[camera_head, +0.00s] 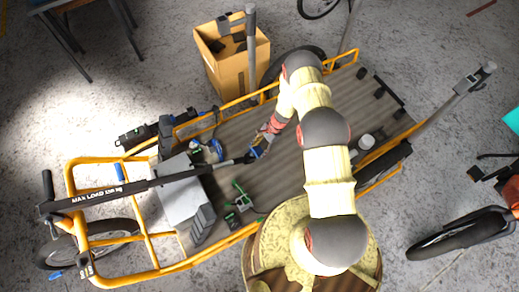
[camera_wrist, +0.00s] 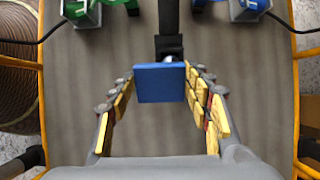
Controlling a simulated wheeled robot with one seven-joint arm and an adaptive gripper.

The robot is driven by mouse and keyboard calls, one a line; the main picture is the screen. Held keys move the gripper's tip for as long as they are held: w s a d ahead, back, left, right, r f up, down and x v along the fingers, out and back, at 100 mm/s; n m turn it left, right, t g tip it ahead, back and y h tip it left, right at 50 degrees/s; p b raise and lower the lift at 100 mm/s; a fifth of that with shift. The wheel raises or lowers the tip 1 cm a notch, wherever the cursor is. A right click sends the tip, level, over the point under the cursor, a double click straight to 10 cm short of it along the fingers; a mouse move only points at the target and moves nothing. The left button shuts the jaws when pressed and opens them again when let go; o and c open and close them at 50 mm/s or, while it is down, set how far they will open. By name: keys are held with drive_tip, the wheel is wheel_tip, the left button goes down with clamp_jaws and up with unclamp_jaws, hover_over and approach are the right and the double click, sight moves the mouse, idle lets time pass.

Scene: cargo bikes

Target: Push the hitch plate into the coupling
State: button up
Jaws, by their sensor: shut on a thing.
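My gripper (camera_wrist: 160,82) is shut on a small blue plate, which I take to be the hitch plate (camera_wrist: 161,86). Its fingertips sit at the plate's left and right edges. In the head view my gripper (camera_head: 263,146) is low over the cargo bed, with the blue plate (camera_head: 257,152) at its tip. Just beyond the plate in the wrist view is a black block at the end of a dark bar, seemingly the coupling (camera_wrist: 169,43), with a shiny rounded part at its near end. The plate partly covers this end, so I cannot tell whether they touch.
The cargo bed (camera_head: 232,161) has a yellow frame. A dark bar lettered "MAX LOAD" (camera_head: 95,195) crosses its left part. Green (camera_wrist: 84,10) and blue (camera_wrist: 250,8) clamp-like items flank the bar. A cardboard box (camera_head: 228,75) stands behind; a white cup-like item (camera_head: 367,141) is right of my arm.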

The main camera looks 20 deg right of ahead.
drive_tip(key=shift+b+x, duration=0.95)
drive_tip(key=shift+x, duration=0.5)
drive_tip(key=o, duration=1.4)
drive_tip(key=shift+r, duration=0.1)
drive_tip(key=v, duration=1.2)
